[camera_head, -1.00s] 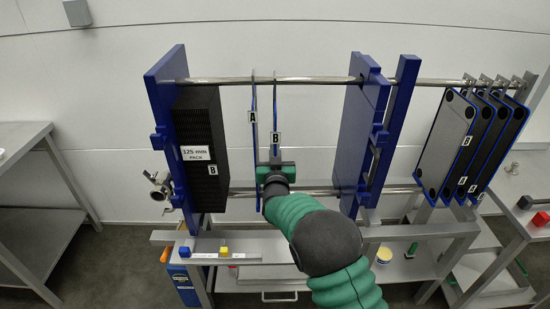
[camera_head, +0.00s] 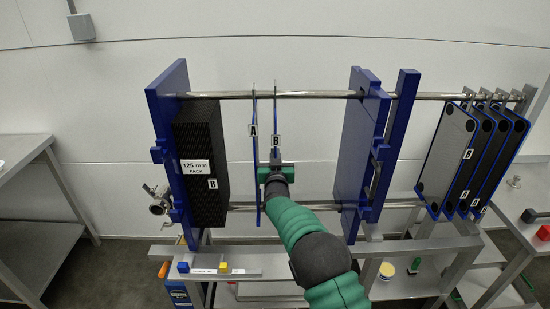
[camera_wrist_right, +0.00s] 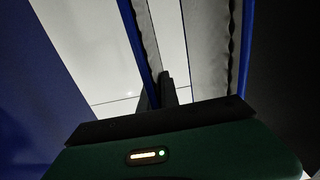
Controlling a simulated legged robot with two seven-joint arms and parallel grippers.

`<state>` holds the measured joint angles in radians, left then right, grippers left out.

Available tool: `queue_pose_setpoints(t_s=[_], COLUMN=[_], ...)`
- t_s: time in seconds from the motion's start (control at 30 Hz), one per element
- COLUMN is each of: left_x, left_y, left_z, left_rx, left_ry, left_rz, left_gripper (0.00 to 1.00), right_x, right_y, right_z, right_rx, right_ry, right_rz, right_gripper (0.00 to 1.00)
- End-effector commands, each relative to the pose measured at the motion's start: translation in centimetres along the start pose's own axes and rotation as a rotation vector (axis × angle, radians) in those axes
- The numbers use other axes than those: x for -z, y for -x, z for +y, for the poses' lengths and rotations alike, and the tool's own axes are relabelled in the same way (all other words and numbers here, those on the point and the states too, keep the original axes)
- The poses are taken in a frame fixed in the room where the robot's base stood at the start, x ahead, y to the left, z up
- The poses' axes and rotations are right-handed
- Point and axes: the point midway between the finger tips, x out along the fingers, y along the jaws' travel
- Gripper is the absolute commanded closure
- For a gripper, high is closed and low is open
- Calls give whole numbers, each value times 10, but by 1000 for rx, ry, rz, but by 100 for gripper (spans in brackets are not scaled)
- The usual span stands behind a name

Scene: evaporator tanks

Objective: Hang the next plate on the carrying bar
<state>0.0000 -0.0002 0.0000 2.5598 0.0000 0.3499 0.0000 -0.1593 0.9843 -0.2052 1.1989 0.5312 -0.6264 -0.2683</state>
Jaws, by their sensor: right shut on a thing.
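Plate B (camera_head: 275,112) is seen edge-on, upright, in the gap of the frame, just right of plate A (camera_head: 254,150). My right gripper (camera_head: 276,166) is shut on plate B's near edge, below its B label. Plate B's top reaches the carrying bar (camera_head: 310,94); I cannot tell whether its hook rests on it. Plate A's top is at the bar. In the right wrist view the fingers (camera_wrist_right: 160,92) are at one blue-edged plate (camera_wrist_right: 138,45), and another plate edge shows to the right. My left gripper is out of view.
The black plate pack (camera_head: 200,135) is at the left, against a blue end plate (camera_head: 166,110). A second blue plate (camera_head: 355,140) stands right of the gap. Several plates (camera_head: 447,150) hang at the bar's right end. A lower bar (camera_head: 315,206) runs beneath.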

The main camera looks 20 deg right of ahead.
Motion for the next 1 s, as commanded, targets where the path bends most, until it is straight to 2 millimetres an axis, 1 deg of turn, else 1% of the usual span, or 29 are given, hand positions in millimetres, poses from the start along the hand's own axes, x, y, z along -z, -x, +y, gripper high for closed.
queue_pose_setpoints(t_s=[0.03, 0.1, 0.43, 0.5, 0.63, 0.67, 1.0], left_x=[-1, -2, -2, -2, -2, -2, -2], left_y=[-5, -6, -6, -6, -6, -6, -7], left_z=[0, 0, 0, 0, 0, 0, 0], left_rx=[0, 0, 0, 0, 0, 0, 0], left_ry=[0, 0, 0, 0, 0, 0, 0], left_rz=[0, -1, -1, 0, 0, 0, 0], left_gripper=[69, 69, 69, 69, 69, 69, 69], right_x=[-3, -5, -6, -6, -7, -7, -10], right_y=[0, 0, 0, 0, 0, 0, 3], right_z=[0, 0, 0, 0, 0, 0, -1], right_rx=[0, 0, 0, 0, 0, 0, 0], right_ry=[-1, -1, -1, -1, -1, -1, 0], right_rz=[5, 5, 5, 5, 3, 3, -3], right_gripper=[100, 100, 100, 88, 71, 69, 69])
